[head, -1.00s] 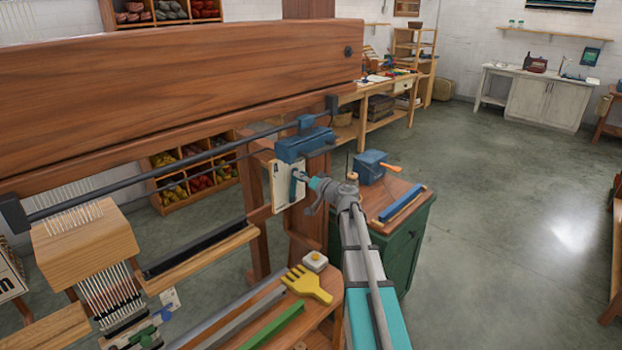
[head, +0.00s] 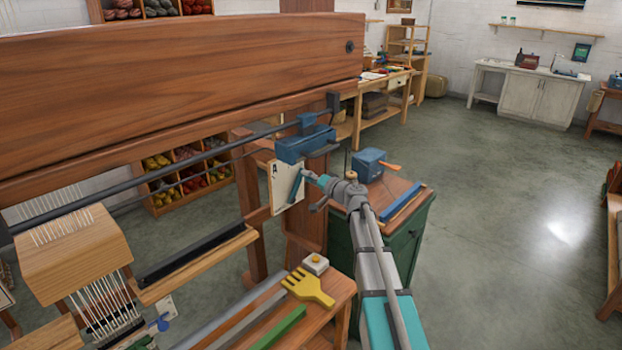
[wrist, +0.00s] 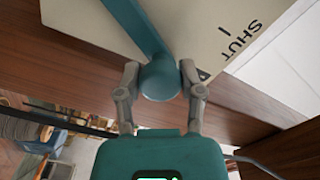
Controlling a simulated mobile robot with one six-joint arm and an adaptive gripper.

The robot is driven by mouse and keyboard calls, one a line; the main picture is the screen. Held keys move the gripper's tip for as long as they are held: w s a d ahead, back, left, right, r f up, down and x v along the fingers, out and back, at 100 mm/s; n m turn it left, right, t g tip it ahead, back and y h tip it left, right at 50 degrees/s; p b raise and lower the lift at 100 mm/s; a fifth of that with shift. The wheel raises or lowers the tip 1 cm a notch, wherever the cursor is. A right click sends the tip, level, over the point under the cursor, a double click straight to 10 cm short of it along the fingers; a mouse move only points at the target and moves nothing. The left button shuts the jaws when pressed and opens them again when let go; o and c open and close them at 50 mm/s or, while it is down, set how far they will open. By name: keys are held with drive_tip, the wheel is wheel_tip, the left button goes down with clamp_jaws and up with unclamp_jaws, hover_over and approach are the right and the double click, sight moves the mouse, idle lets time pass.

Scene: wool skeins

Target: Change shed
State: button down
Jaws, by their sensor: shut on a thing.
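A teal shed lever (wrist: 143,22) with a round knob (wrist: 160,84) stands against a pale plate (wrist: 205,25) in the wrist view. The plate carries the word "SHUT" and a short mark at right. My gripper (wrist: 160,68) has one finger on each side of the knob and is shut on it. In the head view, my gripper (head: 312,177) is at the lever (head: 297,187), in front of the pale plate (head: 282,185) on the loom's right post. The fingertips are too small to make out there. The loom's heddles (head: 105,300) hang at lower left.
A blue housing (head: 303,146) and dark rods sit just above the plate. A wooden bench (head: 335,300) with a yellow comb (head: 307,287) is below my arm. A green cabinet (head: 410,240) with a blue box (head: 369,166) stands right behind.

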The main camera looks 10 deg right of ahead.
drive_tip(key=shift+s, duration=0.1)
idle(0.3)
drive_tip(key=shift+c, duration=1.1)
unclamp_jaws()
drive_tip(key=shift+a, duration=0.1)
drive_tip(key=shift+s, duration=0.1)
drive_tip(key=v, duration=1.2)
